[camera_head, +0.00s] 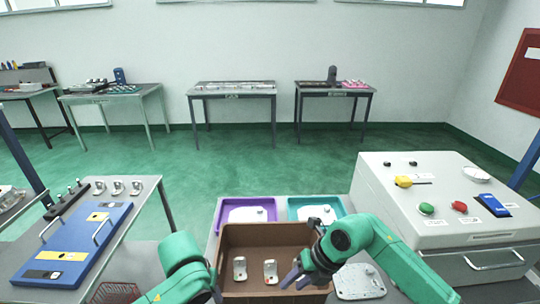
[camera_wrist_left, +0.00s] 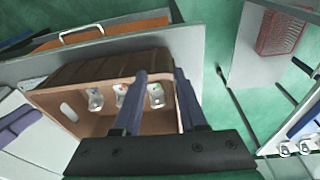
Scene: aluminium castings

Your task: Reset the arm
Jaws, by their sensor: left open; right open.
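The brown box (camera_head: 232,236) stands in front of me with metal castings inside, including a left one (camera_head: 240,268) and a right one (camera_head: 270,270). My right gripper (camera_head: 298,277) is open over the right part of the box, close to the right casting; whether it touches anything is unclear. My left arm (camera_head: 183,262) is low at the left of the box, and its gripper is hardly visible in the head view. In the left wrist view my left gripper (camera_wrist_left: 163,78) is open, its two dark fingers empty and crossing the view of the box (camera_wrist_left: 75,82), with several castings beyond them.
A purple tray (camera_head: 228,207) and a teal tray (camera_head: 331,203) lie behind the box. A blue panel (camera_head: 75,245) is on the left table; a grey control case (camera_head: 400,210) stands right. The green floor (camera_head: 265,165) behind is clear.

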